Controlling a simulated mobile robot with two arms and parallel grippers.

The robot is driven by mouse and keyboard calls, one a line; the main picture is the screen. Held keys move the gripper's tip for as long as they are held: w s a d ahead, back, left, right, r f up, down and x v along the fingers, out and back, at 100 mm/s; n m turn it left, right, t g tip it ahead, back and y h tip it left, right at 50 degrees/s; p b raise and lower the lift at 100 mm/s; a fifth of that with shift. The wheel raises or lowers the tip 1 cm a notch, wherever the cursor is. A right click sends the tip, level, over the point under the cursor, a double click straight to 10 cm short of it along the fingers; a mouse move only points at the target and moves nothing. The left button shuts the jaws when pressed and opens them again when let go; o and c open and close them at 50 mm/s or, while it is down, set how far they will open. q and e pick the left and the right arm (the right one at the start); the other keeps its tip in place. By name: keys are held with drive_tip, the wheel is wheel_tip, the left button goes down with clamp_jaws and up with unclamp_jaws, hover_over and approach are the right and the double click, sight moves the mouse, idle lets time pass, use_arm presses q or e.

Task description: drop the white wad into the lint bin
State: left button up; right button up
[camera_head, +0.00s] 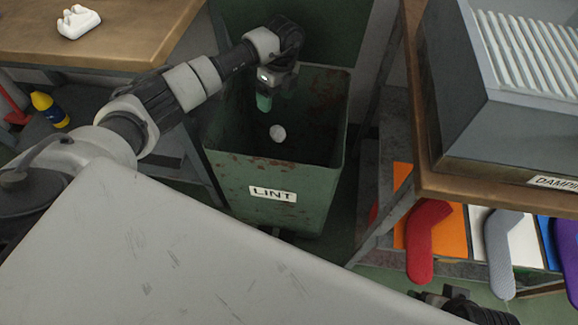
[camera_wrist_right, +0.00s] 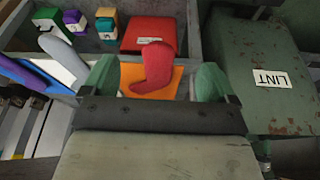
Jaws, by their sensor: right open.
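The white wad (camera_head: 277,133) shows as a small pale ball within the mouth of the green lint bin (camera_head: 272,211). It is just below my left gripper (camera_head: 275,98) and apart from its fingers; I cannot tell if it is in the air or resting inside. My left gripper hangs over the bin with its green fingertips apart and empty. The bin's labelled front also shows in the right wrist view (camera_wrist_right: 250,100). My right gripper (camera_wrist_right: 155,80) is open and empty, with nothing between its fingertips; the red sock shape lies beyond.
A wooden table (camera_head: 120,50) with a white object (camera_head: 78,22) stands at the left. A bench with a grey ribbed machine (camera_head: 460,120) stands right of the bin. Below it are red (camera_head: 428,235) and grey (camera_head: 499,255) sock shapes. A yellow bottle (camera_head: 48,108) is at the left.

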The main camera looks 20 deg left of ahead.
use_arm(q)
drive_tip(key=s+d+r+p, duration=0.1)
drive_tip(key=d+r+p, duration=0.2)
drive_tip(key=d+r, duration=0.8)
drive_tip(key=shift+d, duration=0.3)
use_arm(e)
drive_tip(key=x, duration=0.4)
drive_tip(key=shift+w+a+f, duration=0.1)
drive_tip(key=shift+w+f, duration=0.15)
drive_tip(key=shift+f, duration=0.05)
use_arm(q)
drive_tip(key=shift+f, duration=0.1)
